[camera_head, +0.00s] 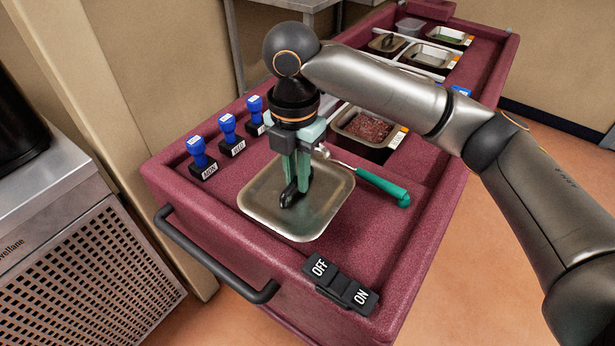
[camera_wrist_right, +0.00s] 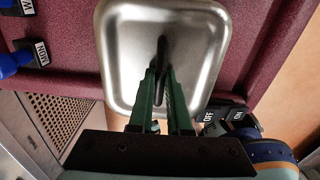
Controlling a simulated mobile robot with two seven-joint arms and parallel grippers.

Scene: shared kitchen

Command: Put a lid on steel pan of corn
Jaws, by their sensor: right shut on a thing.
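A rectangular steel lid (camera_head: 325,208) with a black handle (camera_head: 290,196) is at the near end of the maroon cart. My right gripper (camera_head: 296,180) points down and is shut on the handle; the wrist view also shows the fingers (camera_wrist_right: 160,100) on either side of it, with the lid (camera_wrist_right: 195,75) spread out beyond. I cannot tell whether the lid touches the cart top or hangs just above it. No corn is recognisable in any pan; my right arm covers part of the cart's middle. My left gripper is not in view.
A steel pan of reddish food (camera_head: 368,128) sits behind the lid. A green-handled utensil (camera_head: 383,187) lies to the right. Blue stamps (camera_head: 230,135) line the left edge, and an OFF/ON block (camera_head: 340,285) sits in front.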

